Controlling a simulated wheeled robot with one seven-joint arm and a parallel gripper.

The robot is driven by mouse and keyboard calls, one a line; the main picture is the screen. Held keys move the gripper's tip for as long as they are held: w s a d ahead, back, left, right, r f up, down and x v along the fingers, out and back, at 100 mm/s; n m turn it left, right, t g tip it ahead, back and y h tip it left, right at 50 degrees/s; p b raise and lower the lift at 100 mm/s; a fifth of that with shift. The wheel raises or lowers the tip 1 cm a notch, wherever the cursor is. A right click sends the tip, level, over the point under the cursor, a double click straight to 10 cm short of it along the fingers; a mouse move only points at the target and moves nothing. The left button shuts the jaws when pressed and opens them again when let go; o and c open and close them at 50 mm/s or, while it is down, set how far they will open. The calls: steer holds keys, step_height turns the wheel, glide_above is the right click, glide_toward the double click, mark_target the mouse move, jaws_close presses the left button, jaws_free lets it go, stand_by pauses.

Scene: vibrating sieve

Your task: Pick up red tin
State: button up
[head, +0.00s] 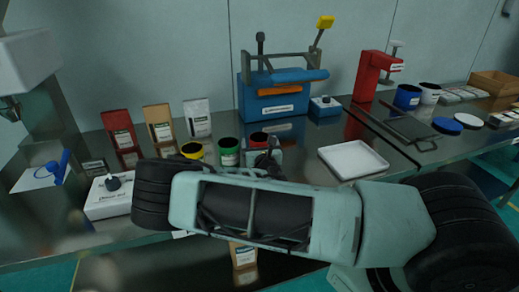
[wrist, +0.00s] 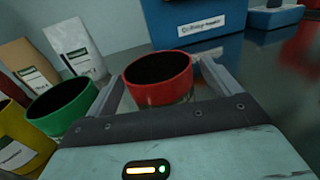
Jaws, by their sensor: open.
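The red tin (wrist: 165,92) stands upright and open-topped in the wrist view, with a red upper band and a dark inside. It also shows in the head view (head: 259,137), its lower part hidden by my gripper. My gripper (wrist: 160,76) is open, with one finger on each side of the red tin. I cannot tell whether either finger touches it. The tin's lower front is hidden behind the gripper's dark front edge.
A green tin (head: 229,153) and a yellow tin (head: 192,150) stand close on the left. Upright pouches (head: 159,126) stand behind them. A blue sealing machine (head: 275,98) stands behind the red tin. A white tray (head: 353,159) lies to the right.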

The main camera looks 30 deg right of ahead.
steer(key=c, duration=1.1)
